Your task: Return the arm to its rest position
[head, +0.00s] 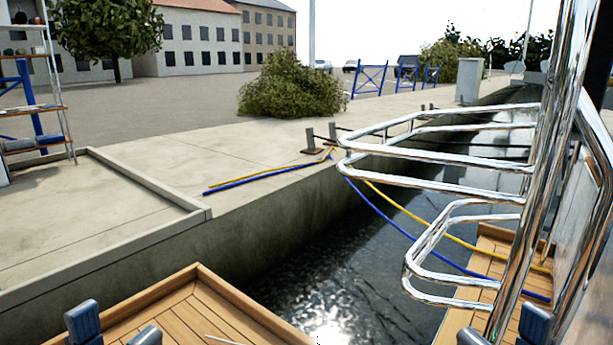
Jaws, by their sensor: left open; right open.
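My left gripper (115,329) shows at the bottom left edge of the head view. Its two dark blue-grey fingertips stand apart, with nothing visible between them. It is in front of a wooden slatted deck (185,310). My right gripper (503,330) shows at the bottom right edge. Its fingertips are also apart, and I see nothing held between them. It is close to the lower end of a chrome tube rail (440,190) and in front of another wooden deck part (490,262). The rest of both arms is out of view.
Dark water (350,270) lies between the decks and the concrete quay (250,165). A blue rope (400,232) and a yellow rope (420,218) run from a quay bollard (310,140) across the water to the right deck. A shelf rack (35,105) stands at the far left.

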